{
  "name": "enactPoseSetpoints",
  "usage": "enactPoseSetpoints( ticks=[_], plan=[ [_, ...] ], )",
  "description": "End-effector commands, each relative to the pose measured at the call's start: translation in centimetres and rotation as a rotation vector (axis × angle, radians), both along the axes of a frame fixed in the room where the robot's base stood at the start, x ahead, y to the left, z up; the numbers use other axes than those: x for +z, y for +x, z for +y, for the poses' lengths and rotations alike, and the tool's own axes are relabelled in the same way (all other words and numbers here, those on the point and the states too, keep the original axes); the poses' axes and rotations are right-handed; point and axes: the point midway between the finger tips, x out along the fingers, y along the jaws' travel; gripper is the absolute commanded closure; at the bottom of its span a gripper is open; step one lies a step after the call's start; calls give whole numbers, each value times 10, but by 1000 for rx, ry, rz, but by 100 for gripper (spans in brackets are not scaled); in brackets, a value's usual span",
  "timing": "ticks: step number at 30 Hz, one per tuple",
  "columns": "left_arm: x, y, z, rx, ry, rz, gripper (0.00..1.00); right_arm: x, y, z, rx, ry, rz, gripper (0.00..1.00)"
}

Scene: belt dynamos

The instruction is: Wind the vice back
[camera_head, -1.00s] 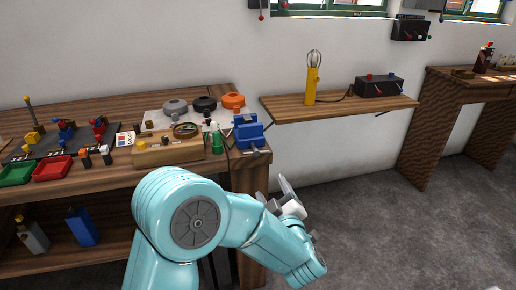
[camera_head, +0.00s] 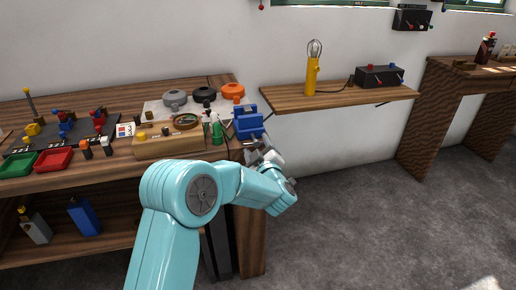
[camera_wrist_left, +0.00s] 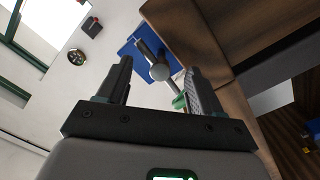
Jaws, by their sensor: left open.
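The blue vice (camera_head: 248,123) sits at the right front corner of the wooden bench. My left gripper (camera_head: 260,150) is just below and in front of the vice, close to the bench edge. In the left wrist view the vice (camera_wrist_left: 140,46) lies beyond my open fingers, with its grey screw end and handle (camera_wrist_left: 160,69) showing between the fingertips. The left gripper also shows in the left wrist view (camera_wrist_left: 160,75); nothing is held in it. I cannot tell whether a finger touches the handle. My right gripper is not in view.
Left of the vice stand a green bottle (camera_head: 217,132) and a wooden block (camera_head: 165,147) with parts on it. Grey, black and orange round pieces lie behind. A wall shelf (camera_head: 340,98) with a yellow lamp (camera_head: 311,75) is to the right. Open floor lies right of the bench.

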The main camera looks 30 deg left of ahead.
Motion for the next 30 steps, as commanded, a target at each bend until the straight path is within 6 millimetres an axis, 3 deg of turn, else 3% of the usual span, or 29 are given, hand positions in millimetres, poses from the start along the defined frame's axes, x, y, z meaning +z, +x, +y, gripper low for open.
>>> enactPoseSetpoints(
  ticks=[3, 4, 9, 10, 16, 24, 30],
  plan=[
    [0, 0, 0, 0, 0, 0, 34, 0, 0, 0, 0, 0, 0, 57],
    [0, 0, 0, 0, 0, 0, 41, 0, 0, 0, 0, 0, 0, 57],
    [0, 0, 0, 0, 0, 0, 96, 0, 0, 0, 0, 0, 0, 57],
    [0, 0, 0, 1, 0, 0, 100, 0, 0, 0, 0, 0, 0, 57],
    [1, 0, 0, 0, 19, 26, 100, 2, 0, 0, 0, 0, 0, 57],
    [1, 0, -1, 0, 208, 247, 100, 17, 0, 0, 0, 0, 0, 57],
    [-1, 0, -1, -1, 247, 291, 100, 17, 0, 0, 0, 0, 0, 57]
  ],
)
